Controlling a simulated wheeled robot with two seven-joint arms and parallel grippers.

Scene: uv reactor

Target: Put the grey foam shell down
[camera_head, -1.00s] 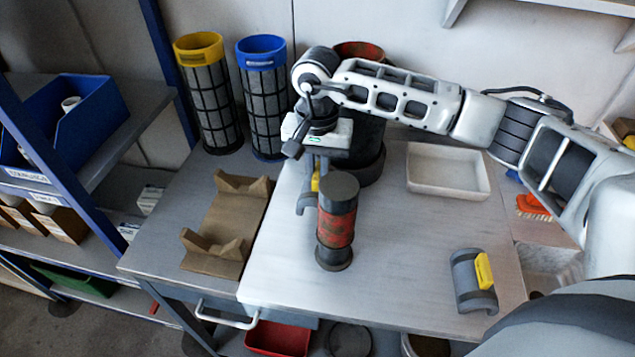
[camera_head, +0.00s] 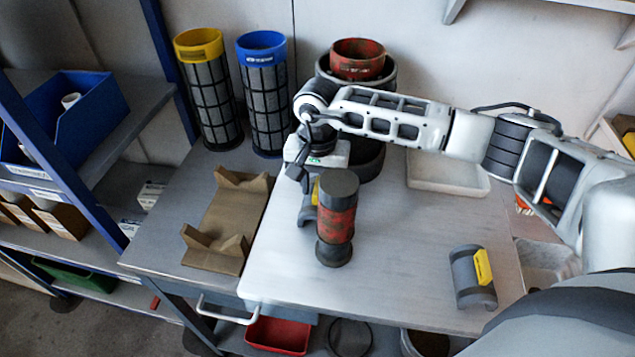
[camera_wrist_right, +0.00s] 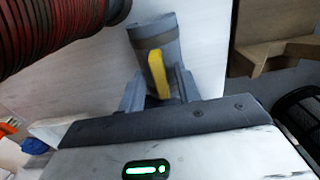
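The grey foam shell (camera_head: 307,214) with a yellow grip hangs below my right gripper (camera_head: 311,182), left of and partly behind a red and black canister (camera_head: 337,225). In the right wrist view the shell (camera_wrist_right: 150,30) shows against the white tabletop, with its yellow grip between the two fingers of my right gripper (camera_wrist_right: 158,86). The fingers look closed on the grip. I cannot tell whether the shell touches the tabletop. A second grey shell with a yellow grip (camera_head: 471,280) lies on the table at the front right. My left gripper is not in view.
A brown cradle (camera_head: 217,222) stands left on the grey bench. Yellow-topped (camera_head: 209,95) and blue-topped (camera_head: 265,98) mesh cylinders stand behind. A dark vessel with a red top (camera_head: 357,62) is behind my gripper. A white tray (camera_head: 447,180) lies right. The table's middle right is clear.

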